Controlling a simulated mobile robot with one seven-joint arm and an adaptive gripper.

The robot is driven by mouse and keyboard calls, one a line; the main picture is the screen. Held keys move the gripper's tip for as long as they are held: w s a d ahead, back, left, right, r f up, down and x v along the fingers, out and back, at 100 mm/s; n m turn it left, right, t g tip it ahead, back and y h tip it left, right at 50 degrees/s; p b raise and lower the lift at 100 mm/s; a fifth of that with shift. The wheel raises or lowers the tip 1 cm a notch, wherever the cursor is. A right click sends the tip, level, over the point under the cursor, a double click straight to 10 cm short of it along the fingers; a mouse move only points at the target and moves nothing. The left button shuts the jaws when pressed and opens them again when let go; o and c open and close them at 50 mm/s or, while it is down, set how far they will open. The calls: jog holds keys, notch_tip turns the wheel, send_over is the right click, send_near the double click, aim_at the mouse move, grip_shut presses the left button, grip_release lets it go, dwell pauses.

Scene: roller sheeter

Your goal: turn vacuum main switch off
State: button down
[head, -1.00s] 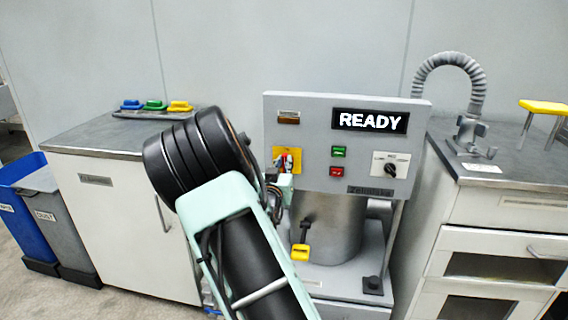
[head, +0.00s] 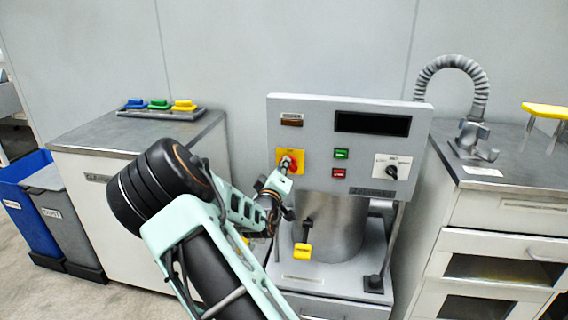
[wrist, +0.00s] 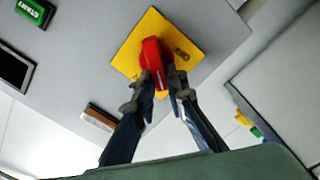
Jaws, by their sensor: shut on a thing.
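The main switch is a red knob (wrist: 152,58) on a yellow plate (wrist: 128,58), on the grey front panel of the machine. In the head view the yellow plate (head: 282,154) is at the panel's left, with the red knob (head: 292,160) partly behind my gripper (head: 287,167). In the wrist view my gripper (wrist: 161,88) has its two fingers closed on the red knob. The display (head: 372,123) at the panel's top right is dark, with no text.
A green START button (wrist: 34,11) and a red button (head: 338,173) are right of the switch in the head view. A selector dial (head: 391,171) is further right. A yellow-handled lever (head: 303,251) hangs below the panel. Cabinets flank the machine.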

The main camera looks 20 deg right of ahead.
jog(key=shift+w+a+f+n+p, duration=0.1)
jog(key=shift+f+n+p, duration=0.1)
jog(key=shift+n, duration=0.95)
jog(key=shift+s+f+n+p, duration=0.1)
jog(key=shift+n+p, duration=0.1)
jog(key=shift+n, duration=1)
jog(key=shift+w+a+f+n+p, duration=0.1)
jog(key=shift+f+n+p, duration=0.1)
jog(key=shift+n, duration=0.95)
jog(key=c, duration=1.9)
grip_release()
jog(key=shift+c, duration=0.2)
jog(key=v, duration=1.2)
jog(key=shift+d, duration=0.1)
